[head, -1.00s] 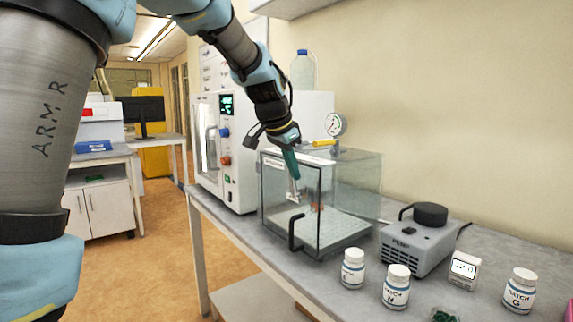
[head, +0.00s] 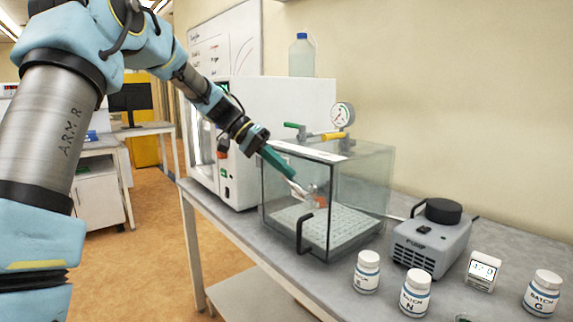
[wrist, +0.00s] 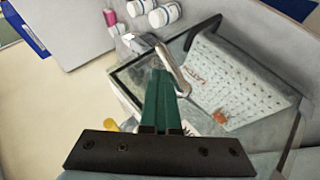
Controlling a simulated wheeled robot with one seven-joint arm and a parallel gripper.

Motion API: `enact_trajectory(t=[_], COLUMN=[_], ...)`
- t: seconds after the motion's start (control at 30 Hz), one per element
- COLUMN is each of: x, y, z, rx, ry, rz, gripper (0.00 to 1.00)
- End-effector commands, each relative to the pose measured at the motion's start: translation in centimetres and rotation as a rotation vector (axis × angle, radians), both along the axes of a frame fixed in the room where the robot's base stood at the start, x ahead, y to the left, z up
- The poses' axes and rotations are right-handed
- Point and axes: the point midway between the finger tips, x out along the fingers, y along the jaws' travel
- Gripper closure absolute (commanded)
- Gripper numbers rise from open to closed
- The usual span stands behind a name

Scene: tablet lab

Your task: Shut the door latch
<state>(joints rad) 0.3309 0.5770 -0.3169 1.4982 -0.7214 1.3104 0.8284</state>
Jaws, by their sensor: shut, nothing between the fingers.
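The clear chamber (head: 362,178) stands on the grey bench, with a black bar handle (head: 303,232) on its front. The lever's pivot and catch are not clear.
A gauge (head: 343,115), a green valve lever (head: 294,125) and a yellow one (head: 333,137) stand on the chamber's top. A pump (head: 432,238), white bottles (head: 367,271) and a small timer (head: 483,270) are to its right. The floor left of the bench is clear.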

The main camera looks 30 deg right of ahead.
Motion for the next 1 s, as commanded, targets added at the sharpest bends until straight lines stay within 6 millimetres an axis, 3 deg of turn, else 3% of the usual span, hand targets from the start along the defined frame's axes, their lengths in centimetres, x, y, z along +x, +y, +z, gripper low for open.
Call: enact_trajectory(t=[0.43, 1.0], x=[1.4, 1.6], y=[0.3, 0.3], z=[-1.9, -2.4], rx=[-0.057, -0.071], ry=[0.296, 0.373], rz=[0.001, 0.000], gripper=[1.00, 1.00])
